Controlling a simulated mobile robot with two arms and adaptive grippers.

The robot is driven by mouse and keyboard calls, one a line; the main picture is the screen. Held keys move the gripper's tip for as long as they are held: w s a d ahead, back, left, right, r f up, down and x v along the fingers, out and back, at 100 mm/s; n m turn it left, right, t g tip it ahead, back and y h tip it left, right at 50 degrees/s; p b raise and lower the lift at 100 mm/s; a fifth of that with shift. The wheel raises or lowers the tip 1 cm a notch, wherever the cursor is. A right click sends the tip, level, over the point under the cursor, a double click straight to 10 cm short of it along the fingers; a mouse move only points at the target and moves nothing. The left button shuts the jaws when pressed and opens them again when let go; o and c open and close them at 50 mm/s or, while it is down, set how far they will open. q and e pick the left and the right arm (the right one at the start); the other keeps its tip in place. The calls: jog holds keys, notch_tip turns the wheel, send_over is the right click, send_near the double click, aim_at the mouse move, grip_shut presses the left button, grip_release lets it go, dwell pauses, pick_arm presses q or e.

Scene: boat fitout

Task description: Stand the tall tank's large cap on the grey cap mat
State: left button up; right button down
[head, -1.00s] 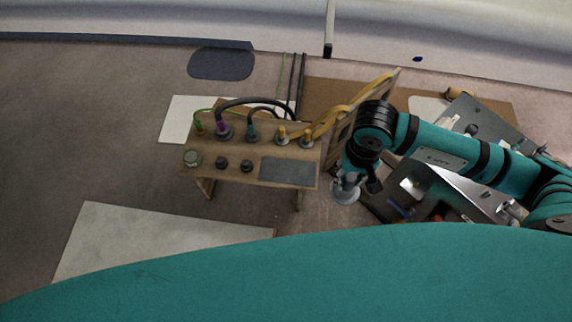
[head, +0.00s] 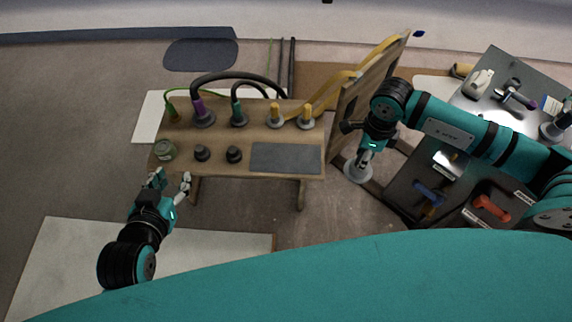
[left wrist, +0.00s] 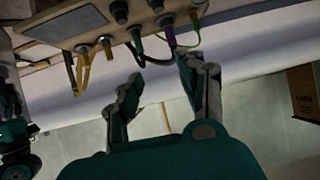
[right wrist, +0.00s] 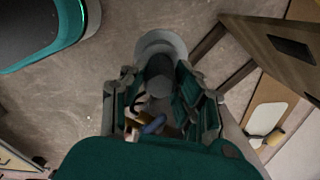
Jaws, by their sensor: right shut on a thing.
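A wide, light-grey round piece (head: 358,172), which looks like the large cap, hangs below my right gripper (head: 366,154). In the right wrist view the fingers (right wrist: 160,88) are shut on its dark upright grip, with the pale disc (right wrist: 162,44) beyond. It is off the right end of the wooden bench, apart from it. The grey cap mat (head: 286,158) lies bare on the bench's right front. My left gripper (head: 171,184) is open and empty in front of the bench's left end; its spread fingers (left wrist: 161,68) show in the left wrist view. I cannot identify the tall tank.
A dark table (head: 425,186) with tools is farther right.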

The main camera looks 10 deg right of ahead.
jog(key=shift+m, duration=0.4)
jog(key=w+a+f+b, duration=0.1)
jog(key=w+a, duration=0.2)
jog(key=a, duration=0.1)
jog(key=w+a+f+b, duration=0.2)
jog(key=w+a, duration=0.2)
jog(key=w+a+f+b, duration=0.1)
jog(key=w+a+f, duration=0.1)
jog(key=w+a, duration=0.1)
jog(key=shift+w+a+f, duration=0.1)
jog(key=shift+w+a, duration=0.05)
jog(key=shift+a, duration=0.45)
pick_arm(q)
notch_tip(320, 180, up, 19)
jog(key=d+t+h, duration=0.2)
jog(key=t+h, duration=0.2)
jog(key=t, duration=0.8)
jog(key=shift+w+d+m+b, duration=0.3)
jog(key=shift+d, duration=0.1)
pick_arm(e)
jog(key=shift+f, duration=0.15)
jog(key=shift+f, duration=0.15)
jog(key=c, duration=1.1)
grip_release()
pick_arm(q)
jog(key=shift+s+r, duration=0.15)
jog(key=shift+r, duration=0.05)
pick_arm(e)
jog(key=shift+o, duration=0.5)
